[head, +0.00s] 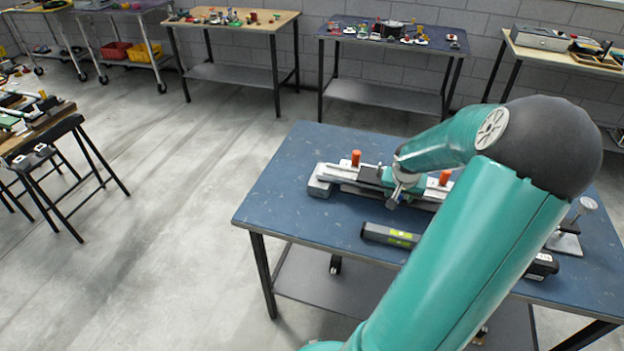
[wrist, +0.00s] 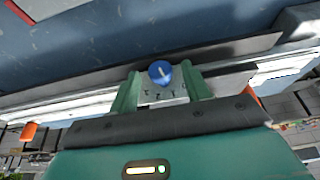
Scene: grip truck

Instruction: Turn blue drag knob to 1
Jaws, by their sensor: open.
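The blue knob (wrist: 160,72) shows in the wrist view, round with a pale pointer line on its face. It sits above a light plate with small marks (wrist: 165,95), too small to read for sure. The knob is part of a long metal slider device on the blue table (head: 290,165). My gripper (wrist: 160,88) is open, with one green finger on each side of the plate just below the knob. I cannot tell whether the fingers touch the knob. In the head view my gripper (head: 398,192) is over the device, and the knob is hidden there.
Orange posts (head: 356,157) stand on the device, one on each side of my gripper. A dark bar with a yellow-green label (head: 390,236) lies in front of it. A metal stand (head: 566,240) is at the right. The table's left part is clear.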

